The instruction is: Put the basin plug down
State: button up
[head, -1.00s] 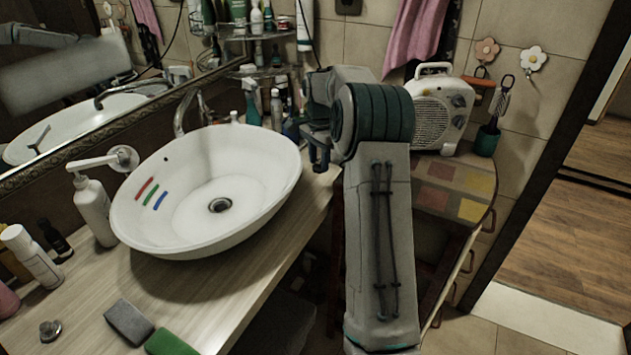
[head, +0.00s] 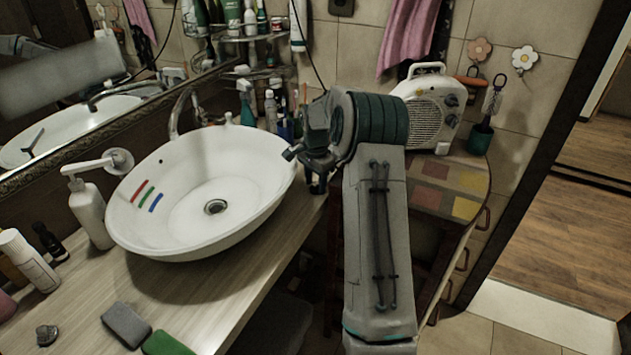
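The white oval basin (head: 130,228) stands on the wooden counter, with short red, green and blue marks on its inner left wall. Its round metal drain (head: 215,207) is at the bottom with a dark centre. A small round metal piece (head: 46,334), which looks like the basin plug, lies on the counter at the lower left, well apart from the basin. My gripper (head: 305,168) is beside the basin's right rim, with my arm rising in front of it. Its fingers are small, dark and partly hidden, so I cannot tell their opening or whether they hold anything.
A grey sponge (head: 126,326) and a green sponge (head: 167,345) lie at the counter's front. A soap dispenser (head: 90,212) and bottles stand left of the basin. A faucet (head: 178,112) rises behind it. A white heater (head: 425,112) sits on a small cabinet at the right.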

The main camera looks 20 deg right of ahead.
aim_at(315, 183)
jog(key=shift+o, duration=0.8)
jog(key=shift+r, duration=0.1)
notch_tip(315, 183, up, 11)
jog(key=s+a+r+n, duration=0.4)
jog(key=s+a+r, duration=0.2)
jog(key=s+a, duration=0.15)
jog(key=s+a+f+n+t, duration=0.1)
jog(key=s+a+n, duration=0.2)
jog(key=s, duration=0.6)
jog(key=s+a+f+n+t, duration=0.1)
jog(key=s+a+n, duration=0.3)
jog(key=s, duration=0.5)
jog(key=s+a+f+n+t, duration=0.1)
jog(key=s+a+n, duration=0.2)
jog(key=s, duration=0.5)
jog(key=shift+s+a+n, duration=0.4)
jog(key=shift+n, duration=0.1)
jog(key=shift+f, duration=0.1)
